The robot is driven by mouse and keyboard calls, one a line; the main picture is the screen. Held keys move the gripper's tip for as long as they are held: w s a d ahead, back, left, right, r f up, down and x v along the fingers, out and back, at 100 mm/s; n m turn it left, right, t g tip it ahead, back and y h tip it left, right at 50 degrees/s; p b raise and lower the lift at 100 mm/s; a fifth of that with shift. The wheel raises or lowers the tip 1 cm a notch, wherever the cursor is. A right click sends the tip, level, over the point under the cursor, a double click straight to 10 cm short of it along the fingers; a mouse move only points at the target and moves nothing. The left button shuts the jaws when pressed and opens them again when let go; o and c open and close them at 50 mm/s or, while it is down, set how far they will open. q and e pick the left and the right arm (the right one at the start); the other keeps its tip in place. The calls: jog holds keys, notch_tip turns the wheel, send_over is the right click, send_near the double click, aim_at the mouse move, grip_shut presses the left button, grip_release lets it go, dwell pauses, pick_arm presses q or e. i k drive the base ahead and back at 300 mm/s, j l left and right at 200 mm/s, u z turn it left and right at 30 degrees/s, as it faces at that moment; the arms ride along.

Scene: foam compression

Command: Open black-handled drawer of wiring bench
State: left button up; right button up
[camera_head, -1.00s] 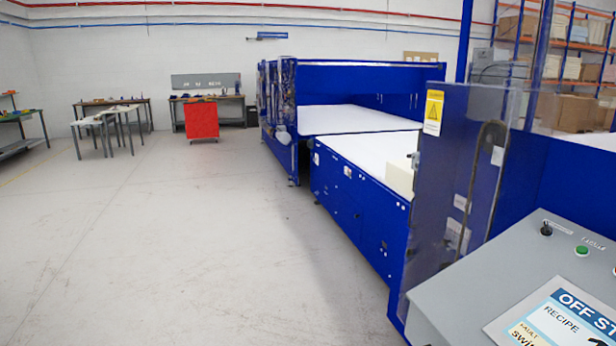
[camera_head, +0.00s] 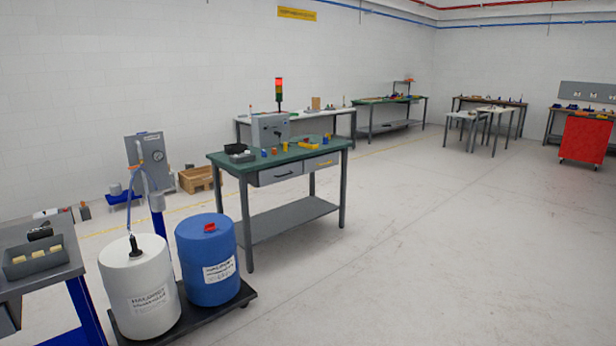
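A green-topped bench (camera_head: 228,164) with grey legs stands in the middle of the head view, a few steps away. Its left drawer (camera_head: 264,180) has a black handle (camera_head: 284,174) and looks shut. Its right drawer (camera_head: 322,163) has a yellow-orange handle and also looks shut. A grey control box with a red-lit signal tower and several small coloured parts are on or just behind the top. I cannot read a label naming this bench. Neither of my grippers is in view.
A white drum (camera_head: 140,290) and a blue drum (camera_head: 207,262) stand on a black dolly (camera_head: 246,295) left of the bench's front. A grey table (camera_head: 40,284) is at the left edge. Open floor (camera_head: 430,250) lies right. A red cabinet (camera_head: 585,139) is far right.

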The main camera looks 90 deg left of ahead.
aim_at(276, 175)
jog(key=u, duration=3)
jog(key=i+l+z, duration=0.25)
jog(key=i, duration=0.35)
jog(key=i+z, duration=0.3)
jog(key=i, duration=1.45)
jog(key=i+l+u, duration=0.1)
jog(key=i, duration=1.1)
jog(key=i+l+u, duration=0.15)
jog(key=i+u, duration=0.25)
jog(key=i+l+u, duration=0.4)
jog(key=i, duration=0.15)
jog(key=i+l+u, duration=0.8)
